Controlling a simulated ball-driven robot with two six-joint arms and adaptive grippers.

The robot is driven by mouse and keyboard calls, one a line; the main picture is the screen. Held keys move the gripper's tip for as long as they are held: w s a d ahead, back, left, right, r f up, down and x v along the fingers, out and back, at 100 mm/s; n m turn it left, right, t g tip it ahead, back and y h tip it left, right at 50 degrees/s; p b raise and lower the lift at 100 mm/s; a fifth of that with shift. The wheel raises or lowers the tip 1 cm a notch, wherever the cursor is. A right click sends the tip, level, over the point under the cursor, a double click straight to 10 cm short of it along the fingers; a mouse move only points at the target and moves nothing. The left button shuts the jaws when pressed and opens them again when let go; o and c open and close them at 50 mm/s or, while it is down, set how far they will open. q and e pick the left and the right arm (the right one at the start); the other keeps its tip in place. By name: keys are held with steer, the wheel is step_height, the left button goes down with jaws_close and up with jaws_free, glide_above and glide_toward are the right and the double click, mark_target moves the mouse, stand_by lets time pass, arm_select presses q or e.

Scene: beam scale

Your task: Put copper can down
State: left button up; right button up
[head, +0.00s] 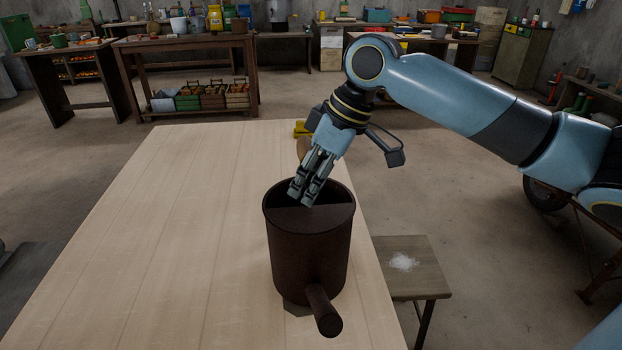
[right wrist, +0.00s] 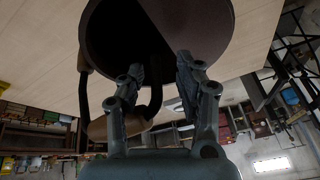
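The copper can (head: 308,250) is a dark brown round vessel, upright at the right edge of the pale wooden table, with a half-covered top. A tube with a rounded end (head: 323,312) sticks out from its front low down. My right gripper (head: 303,196) points down over the can's top, its two fingers apart. In the right wrist view the can (right wrist: 225,35) fills the top, beyond the open fingers (right wrist: 160,72). A dark curved handle with a tan grip (right wrist: 108,128) shows partly behind the fingers there. I see no finger closed on it. My left gripper is out of view.
A yellow object (head: 302,128) lies at the table's far edge. A dark flat piece (head: 296,308) shows partly under the can. A low stool (head: 425,270) with a white patch stands right of the table. The table's (head: 160,240) left and middle are clear.

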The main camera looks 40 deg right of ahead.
steer(key=shift+r, duration=0.15)
steer(key=p+v, duration=0.3)
steer(key=v, duration=0.8)
steer(key=shift+s+r, duration=0.2)
steer(key=shift+r, duration=0.1)
steer(key=shift+d, duration=0.15)
